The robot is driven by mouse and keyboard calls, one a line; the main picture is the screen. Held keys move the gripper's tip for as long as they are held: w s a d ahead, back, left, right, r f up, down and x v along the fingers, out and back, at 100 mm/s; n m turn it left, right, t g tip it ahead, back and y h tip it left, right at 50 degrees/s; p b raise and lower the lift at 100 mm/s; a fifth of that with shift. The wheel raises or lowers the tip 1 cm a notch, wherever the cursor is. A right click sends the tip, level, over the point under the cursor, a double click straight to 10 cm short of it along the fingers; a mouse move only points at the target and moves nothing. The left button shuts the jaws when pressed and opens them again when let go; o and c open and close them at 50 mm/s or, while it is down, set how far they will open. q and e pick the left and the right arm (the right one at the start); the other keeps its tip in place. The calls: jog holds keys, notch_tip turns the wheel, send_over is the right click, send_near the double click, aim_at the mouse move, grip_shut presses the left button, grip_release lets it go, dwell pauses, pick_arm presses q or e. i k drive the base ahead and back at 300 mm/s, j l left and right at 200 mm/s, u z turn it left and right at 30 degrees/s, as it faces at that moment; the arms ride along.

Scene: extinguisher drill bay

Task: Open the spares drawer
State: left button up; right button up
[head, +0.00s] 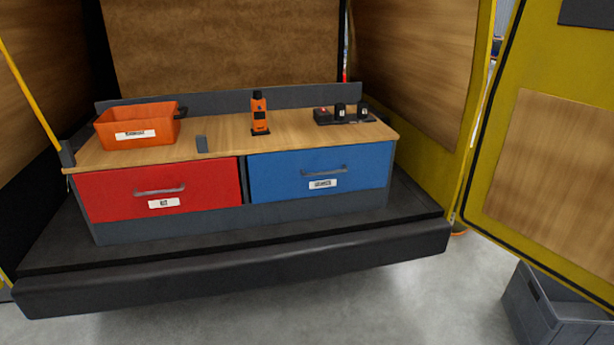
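A red drawer (110,195) and a blue drawer (285,180) sit side by side in the front of a low bench. Both look shut. Each has a grey bar handle, one on the red front (160,191) and one on the blue front (324,171). Each has a white label under its handle, the red drawer's (164,203) and the blue drawer's (322,184). The label print is too small to read, so I cannot tell which is the spares drawer. Neither of my grippers is in view.
A black bumper ledge (240,267) runs in front. A grey crate (555,310) stands lower right.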

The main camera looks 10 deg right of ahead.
aim_at(312, 154)
jog(key=i+l+z, duration=0.1)
jog(key=i+z, duration=0.3)
jog(key=i, duration=0.2)
jog(key=i+j+z, duration=0.1)
jog(key=i+z, duration=0.25)
jog(key=i, duration=0.3)
jog(key=i+j+z, duration=0.25)
jog(key=i+z, duration=0.15)
jog(key=i, duration=0.2)
